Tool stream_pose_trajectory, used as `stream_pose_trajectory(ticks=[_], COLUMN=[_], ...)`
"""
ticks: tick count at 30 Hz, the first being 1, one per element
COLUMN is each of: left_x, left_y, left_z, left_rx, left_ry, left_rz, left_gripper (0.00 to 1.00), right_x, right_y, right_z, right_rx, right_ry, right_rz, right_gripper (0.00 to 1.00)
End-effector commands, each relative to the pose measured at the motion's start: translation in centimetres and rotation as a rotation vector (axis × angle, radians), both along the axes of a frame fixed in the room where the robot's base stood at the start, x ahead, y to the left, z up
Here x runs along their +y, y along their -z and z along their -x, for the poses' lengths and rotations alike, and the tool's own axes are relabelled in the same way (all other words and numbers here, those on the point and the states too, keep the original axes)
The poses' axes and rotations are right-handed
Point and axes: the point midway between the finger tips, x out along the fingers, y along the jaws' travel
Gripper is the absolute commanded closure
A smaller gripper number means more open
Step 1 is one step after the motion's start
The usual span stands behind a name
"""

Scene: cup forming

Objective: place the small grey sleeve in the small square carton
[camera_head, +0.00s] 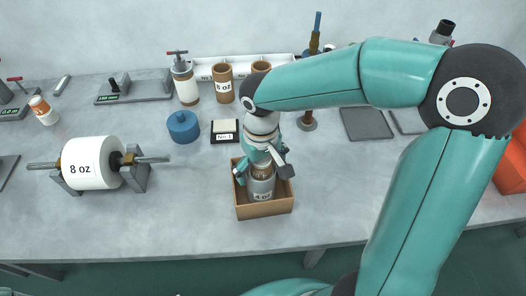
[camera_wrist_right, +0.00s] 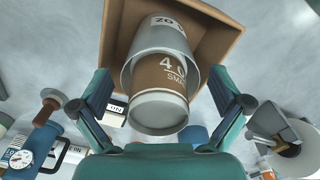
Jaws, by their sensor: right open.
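The small square carton (camera_head: 265,210) is an open brown box near the table's front edge; its wall also shows in the right wrist view (camera_wrist_right: 215,30). The small grey sleeve (camera_head: 262,188), marked 4 oz, stands inside it; in the right wrist view the sleeve (camera_wrist_right: 160,42) surrounds a brown small cup (camera_wrist_right: 172,72) that sticks out toward the camera. My right gripper (camera_head: 262,166) is over the carton, open, with its fingers apart on either side of the cup (camera_wrist_right: 160,108). The sleeve's lower end is hidden by the carton wall. My left gripper is not in view.
Behind the carton are a black scale pad (camera_head: 225,131), a blue round pot (camera_head: 183,127) and brown cylinders (camera_head: 223,84). A white 8 oz roll (camera_head: 91,163) on a stand is to the left. The table right of the carton looks clear.

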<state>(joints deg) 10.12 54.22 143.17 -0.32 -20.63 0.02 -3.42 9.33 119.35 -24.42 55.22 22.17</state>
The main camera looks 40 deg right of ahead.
Motion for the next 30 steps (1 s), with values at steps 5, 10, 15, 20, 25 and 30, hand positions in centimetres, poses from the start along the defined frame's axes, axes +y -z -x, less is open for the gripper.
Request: stream_pose_trajectory(ticks=[5, 10, 15, 20, 25, 30], left_x=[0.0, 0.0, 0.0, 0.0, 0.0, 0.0], left_y=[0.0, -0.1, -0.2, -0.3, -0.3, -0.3], left_z=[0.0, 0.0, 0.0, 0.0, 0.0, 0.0], left_rx=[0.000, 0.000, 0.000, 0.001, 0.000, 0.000], left_ry=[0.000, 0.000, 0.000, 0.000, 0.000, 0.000], left_rz=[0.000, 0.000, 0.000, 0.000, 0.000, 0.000], left_gripper=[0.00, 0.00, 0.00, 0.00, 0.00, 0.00], right_x=[0.0, 0.0, 0.0, 0.0, -0.1, -0.1], right_y=[-2.7, -6.2, -9.4, -11.1, -11.7, -11.7], right_z=[-0.1, -0.1, -0.1, -0.1, 0.0, 0.0], right_rx=[-0.008, -0.008, -0.006, -0.003, -0.002, -0.001], right_ry=[-0.001, 0.000, 0.000, 0.000, 0.000, 0.001], right_rz=[0.000, -0.001, -0.002, -0.001, 0.000, 0.000], right_gripper=[0.00, 0.00, 0.00, 0.00, 0.00, 0.00])
